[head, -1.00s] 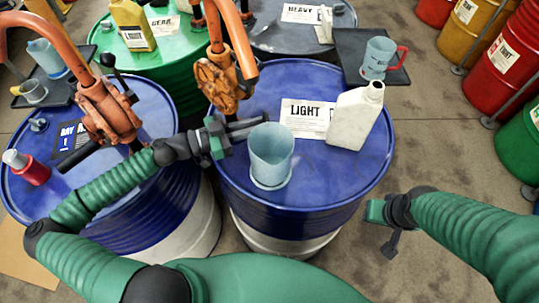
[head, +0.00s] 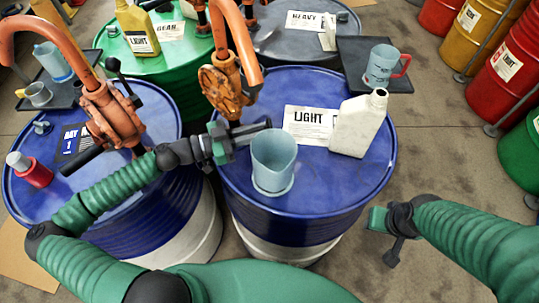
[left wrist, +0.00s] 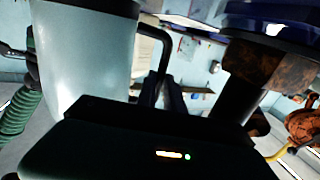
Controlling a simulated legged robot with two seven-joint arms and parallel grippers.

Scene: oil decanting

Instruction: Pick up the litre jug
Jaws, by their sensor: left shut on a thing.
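The litre jug (head: 273,165), pale blue-grey and translucent, stands upright on the blue drum (head: 349,190) marked LIGHT. My left gripper (head: 262,127) reaches in from the left at the jug's far side and is shut on its handle. In the left wrist view the jug's wall (left wrist: 88,55) fills the left, and its dark handle (left wrist: 160,38) runs down to the fingers (left wrist: 165,92). The grip itself is partly hidden in the head view. My right gripper (head: 389,238) hangs right of the drum, away from it; its jaws are unclear.
A white bottle (head: 359,128) stands on the drum, right of a LIGHT label (head: 308,124). An orange pump (head: 224,90) rises close behind my left gripper. A jug with a red handle (head: 381,65) sits on a dark tray (head: 350,52). Another blue drum (head: 120,190) is at left.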

